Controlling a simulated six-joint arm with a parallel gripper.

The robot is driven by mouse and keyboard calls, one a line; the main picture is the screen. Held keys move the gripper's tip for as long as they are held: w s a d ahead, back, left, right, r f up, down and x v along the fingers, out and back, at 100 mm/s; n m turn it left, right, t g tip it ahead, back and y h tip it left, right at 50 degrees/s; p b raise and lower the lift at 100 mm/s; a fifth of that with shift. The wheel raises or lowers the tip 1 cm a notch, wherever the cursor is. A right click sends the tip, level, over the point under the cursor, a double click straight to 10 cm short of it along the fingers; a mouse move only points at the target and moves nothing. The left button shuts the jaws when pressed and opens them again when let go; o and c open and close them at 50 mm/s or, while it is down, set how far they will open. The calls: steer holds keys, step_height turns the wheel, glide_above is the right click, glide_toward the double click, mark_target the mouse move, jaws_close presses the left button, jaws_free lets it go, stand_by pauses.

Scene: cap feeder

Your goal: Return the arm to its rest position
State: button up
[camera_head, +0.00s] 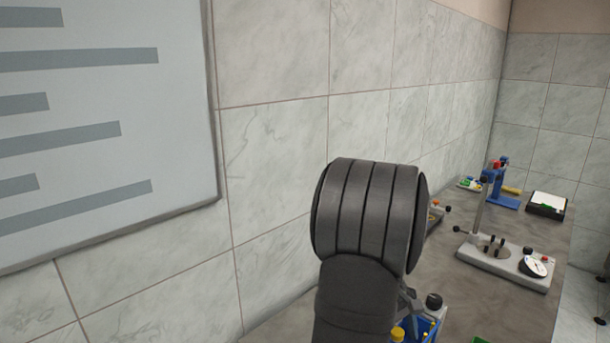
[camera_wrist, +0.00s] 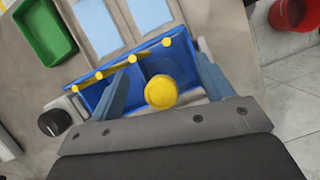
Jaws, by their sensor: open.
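My gripper (camera_wrist: 168,62) is open in the wrist view, its two blue-grey fingers spread wide. A round yellow cap (camera_wrist: 160,92) shows between them, with a gap on each side; I cannot tell its height relative to the fingers. Behind it lies the blue cap feeder (camera_wrist: 93,93), with several small yellow knobs along a strip. In the head view my dark arm covers the middle, and part of the blue feeder (camera_head: 433,328) shows at the bottom edge beside it.
A green tray (camera_wrist: 45,40) and pale blue sheets (camera_wrist: 97,25) lie beyond the feeder. A black knob (camera_wrist: 55,122) stands left of it. A red bucket (camera_wrist: 292,14) is on the floor. A gauge stand (camera_head: 505,262) and blue press (camera_head: 500,190) stand along the bench.

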steer(key=shift+f, duration=0.95)
steer(key=shift+w+r, duration=0.2)
steer(key=v, duration=1.1)
steer(key=x, duration=1.2)
step_height(320, 180, up, 19)
steer(key=w+d+f+n+t, duration=0.2)
steer(key=w+f+n, duration=0.2)
steer(key=w+n, duration=0.2)
steer(key=w+d+f+n+t, duration=0.2)
steer(key=w+n, duration=0.4)
steer(key=w, duration=0.5)
steer(key=w+d+f+n+t, duration=0.2)
steer(key=w+d+f+n, duration=0.2)
steer(key=w, duration=0.5)
steer(key=shift+w+f+n+t+h, duration=0.2)
steer(key=shift+f+n+t+h, duration=0.15)
steer(key=shift+f+n, duration=1)
steer(key=shift+d+r, duration=0.1)
steer(key=shift+r, duration=0.05)
